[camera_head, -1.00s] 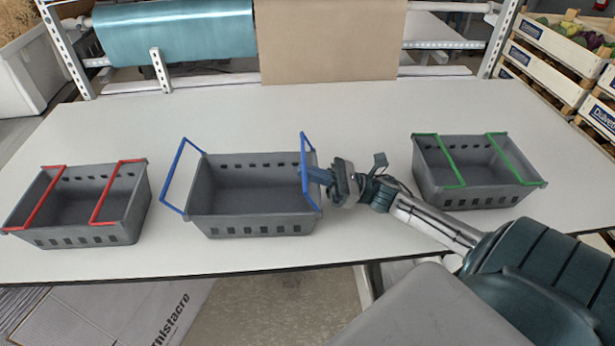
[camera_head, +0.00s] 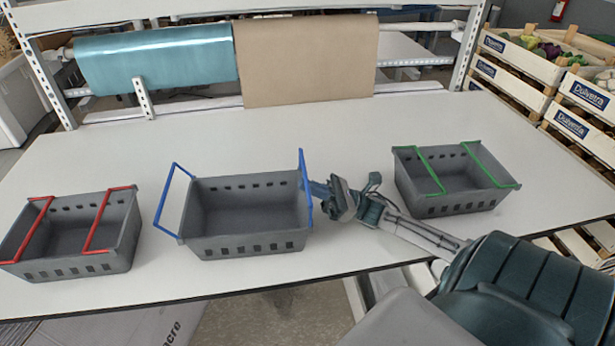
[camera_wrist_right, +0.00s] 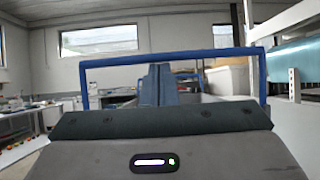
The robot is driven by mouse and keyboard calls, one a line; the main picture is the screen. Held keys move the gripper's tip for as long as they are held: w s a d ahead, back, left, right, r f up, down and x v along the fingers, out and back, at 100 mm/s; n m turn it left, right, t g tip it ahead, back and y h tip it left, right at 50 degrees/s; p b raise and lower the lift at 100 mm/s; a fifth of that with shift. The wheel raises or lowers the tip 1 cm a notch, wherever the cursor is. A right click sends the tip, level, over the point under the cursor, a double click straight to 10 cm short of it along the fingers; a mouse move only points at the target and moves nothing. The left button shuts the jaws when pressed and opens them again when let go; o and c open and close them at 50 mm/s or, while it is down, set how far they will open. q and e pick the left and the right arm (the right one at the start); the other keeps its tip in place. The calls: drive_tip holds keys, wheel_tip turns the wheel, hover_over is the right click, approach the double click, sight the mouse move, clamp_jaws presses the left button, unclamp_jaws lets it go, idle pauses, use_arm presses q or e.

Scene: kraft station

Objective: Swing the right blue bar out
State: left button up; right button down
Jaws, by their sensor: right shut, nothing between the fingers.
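The grey crate with blue bars (camera_head: 245,248) stands mid-table. Its right blue bar (camera_head: 304,180) stands roughly upright at the crate's right end, seen nearly edge-on. Its left blue bar (camera_head: 171,197) leans outward to the left. My right gripper (camera_head: 315,188) is shut and empty, with its tips just right of the right bar. I cannot tell whether they touch it. In the right wrist view the bar (camera_wrist_right: 205,54) rises as a frame around and above the shut fingers (camera_wrist_right: 158,86). My left gripper is out of view.
A crate with red bars (camera_head: 70,268) stands at left, and a crate with green bars (camera_head: 455,203) at right behind my right arm. Their bars lie across the tops. Rolls of teal (camera_head: 155,58) and brown (camera_head: 305,58) material hang behind. The table's back is clear.

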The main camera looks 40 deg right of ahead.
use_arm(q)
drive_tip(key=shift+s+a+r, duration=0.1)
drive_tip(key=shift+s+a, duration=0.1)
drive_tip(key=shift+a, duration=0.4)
use_arm(e)
drive_tip(key=shift+s+d, duration=0.1)
drive_tip(key=shift+s, duration=0.1)
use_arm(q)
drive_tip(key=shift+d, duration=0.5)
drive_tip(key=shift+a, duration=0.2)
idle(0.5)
